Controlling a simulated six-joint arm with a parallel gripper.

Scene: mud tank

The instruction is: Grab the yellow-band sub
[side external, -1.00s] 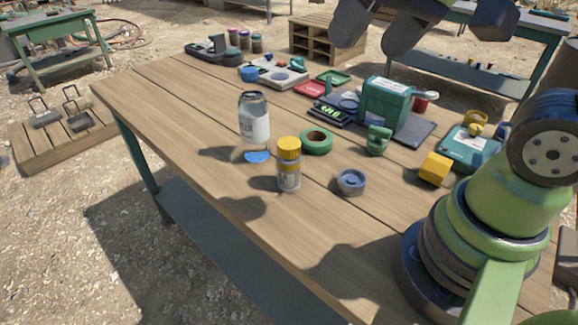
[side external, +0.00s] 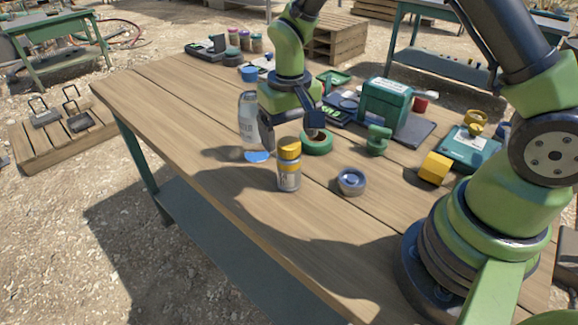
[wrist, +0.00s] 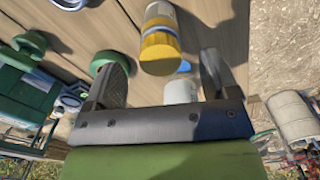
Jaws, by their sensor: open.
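A grey cylinder with a yellow top and band (side external: 289,166) stands upright on the wooden table (side external: 225,215), and I take it as the yellow-band sub. In the wrist view it (wrist: 160,45) lies just beyond the fingertips, roughly in line with the gap between them. My gripper (side external: 291,130) is open and points down, just behind and above the sub in the side view. In the wrist view my gripper (wrist: 162,66) has its two fingers spread with nothing held. The sub's far side is hidden.
A clear labelled bottle (side external: 247,120) stands close at left. A green tape roll (side external: 317,142) lies right behind the sub. A grey round fitting (side external: 351,181), a green part (side external: 378,140) and a yellow block (side external: 434,168) are to the right. The front of the table is clear.

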